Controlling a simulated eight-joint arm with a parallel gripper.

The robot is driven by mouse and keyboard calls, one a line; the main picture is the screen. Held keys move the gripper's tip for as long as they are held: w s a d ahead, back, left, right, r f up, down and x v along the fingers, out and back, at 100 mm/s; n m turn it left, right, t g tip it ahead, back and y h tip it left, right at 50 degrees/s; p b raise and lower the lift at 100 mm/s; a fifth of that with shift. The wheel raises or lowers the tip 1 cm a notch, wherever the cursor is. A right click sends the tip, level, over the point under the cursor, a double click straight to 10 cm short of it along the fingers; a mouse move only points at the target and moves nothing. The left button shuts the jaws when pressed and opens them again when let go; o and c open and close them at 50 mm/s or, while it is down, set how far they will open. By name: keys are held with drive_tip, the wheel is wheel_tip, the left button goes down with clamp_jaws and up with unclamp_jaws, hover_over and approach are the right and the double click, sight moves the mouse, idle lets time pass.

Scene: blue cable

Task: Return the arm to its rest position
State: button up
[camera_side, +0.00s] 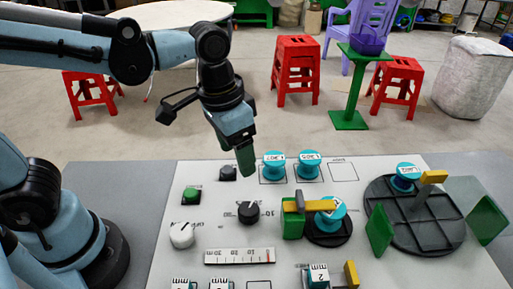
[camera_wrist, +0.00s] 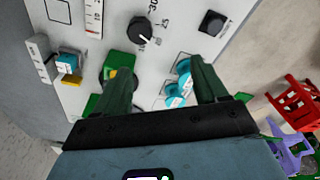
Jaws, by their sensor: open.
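My gripper (camera_side: 246,163) points down above the back part of the white panel (camera_side: 215,265), just right of a black button (camera_side: 228,173) in the side view. In that view its green fingers overlap each other. No cable can be made out.
On the panel stand a green block with a yellow bar (camera_side: 293,222), a dark round turntable (camera_side: 420,235) with green plates, a black knob (camera_side: 249,212), a white knob (camera_side: 182,235) and a green button (camera_side: 192,195). Red stools (camera_side: 296,70) stand on the floor behind. The air above the panel is free.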

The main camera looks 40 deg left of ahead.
drive_tip(key=a+n+t, duration=0.3)
drive_tip(key=a+t, duration=0.2)
drive_tip(key=a, duration=0.6)
drive_tip(key=shift+s+a+f+t+y, duration=0.2)
drive_tip(key=shift+s+t+y, duration=0.1)
drive_tip(key=shift+s+t, duration=0.1)
